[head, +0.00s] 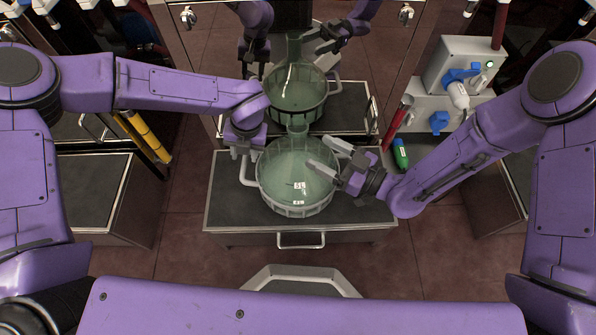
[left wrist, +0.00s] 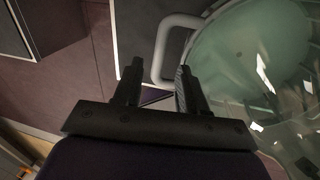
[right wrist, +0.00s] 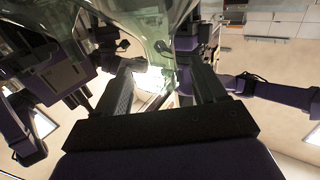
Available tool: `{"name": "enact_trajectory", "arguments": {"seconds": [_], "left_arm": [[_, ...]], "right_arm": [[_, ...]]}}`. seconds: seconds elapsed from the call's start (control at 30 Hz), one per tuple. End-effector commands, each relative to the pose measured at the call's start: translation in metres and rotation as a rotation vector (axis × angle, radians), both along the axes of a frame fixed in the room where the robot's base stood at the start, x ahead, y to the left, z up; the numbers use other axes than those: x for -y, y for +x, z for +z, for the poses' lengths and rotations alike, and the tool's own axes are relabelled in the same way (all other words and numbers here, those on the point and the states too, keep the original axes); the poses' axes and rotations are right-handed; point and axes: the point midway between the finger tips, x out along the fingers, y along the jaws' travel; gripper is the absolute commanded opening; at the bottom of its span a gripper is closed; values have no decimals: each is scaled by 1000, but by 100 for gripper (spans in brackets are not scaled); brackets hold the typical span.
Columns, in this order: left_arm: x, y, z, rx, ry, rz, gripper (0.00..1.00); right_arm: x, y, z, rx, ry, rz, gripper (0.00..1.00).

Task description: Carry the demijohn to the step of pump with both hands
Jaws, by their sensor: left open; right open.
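The demijohn (head: 295,180) is green glass with a narrow neck, in a grey basket, and carries small white labels. It stands upright on a dark-topped step (head: 225,210). My left gripper (head: 242,152) is open at its left side, by a light grey handle. In the left wrist view, that handle (left wrist: 160,55) reaches between the open fingers (left wrist: 160,80). My right gripper (head: 328,156) is open, its fingers at the demijohn's upper right side. The right wrist view shows the demijohn's glass (right wrist: 150,20) beyond its fingers (right wrist: 158,78). The right handle is largely hidden; I cannot tell whether the fingers straddle it.
Behind the step, a shiny panel (head: 200,60) mirrors the demijohn and my arms. A grey box with blue connectors (head: 455,75) and a small green bottle (head: 401,155) are at the right. Other dark-topped steps (head: 95,190) stand at the left and right. The reddish floor between is clear.

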Motion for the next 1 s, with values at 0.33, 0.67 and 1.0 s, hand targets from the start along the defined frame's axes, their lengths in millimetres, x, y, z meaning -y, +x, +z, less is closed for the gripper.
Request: {"name": "enact_trajectory", "arguments": {"seconds": [0.33, 0.67, 1.0], "left_arm": [[-13, -1, -59, -1, 0, 1, 41], [-15, -1, -69, 0, 0, 1, 41], [-15, -1, -69, 0, 0, 1, 0]], "right_arm": [[-54, 29, 0, 1, 0, 3, 70], [-63, 34, 0, -1, 0, 1, 70], [-63, 34, 0, -1, 0, 1, 0]]}}
